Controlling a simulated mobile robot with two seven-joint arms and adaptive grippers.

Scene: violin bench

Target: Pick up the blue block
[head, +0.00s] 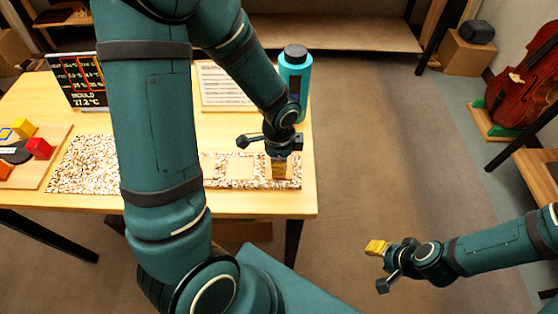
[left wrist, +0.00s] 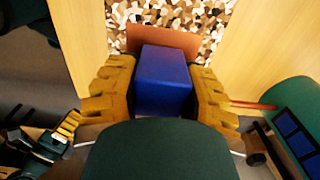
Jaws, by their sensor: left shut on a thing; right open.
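The blue block (left wrist: 165,80) sits between the two yellow fingers of my left gripper (left wrist: 163,92) in the left wrist view, with both fingers against its sides. In the head view my left gripper (head: 279,168) points down over the right end of the speckled mat (head: 85,170). The block is hidden there behind the gripper. I cannot tell whether it touches the surface below. A flat orange-brown piece (left wrist: 163,40) shows just beyond the block. My right gripper (head: 381,265) is open and empty, off the table to the right.
A teal bottle (head: 295,80) stands close behind my left gripper. A wooden board (head: 45,178) at the left holds a red block (head: 40,148) and a yellow block (head: 23,128). A dark sign (head: 80,82) stands at the back. A violin (head: 522,85) is far right, beyond open floor.

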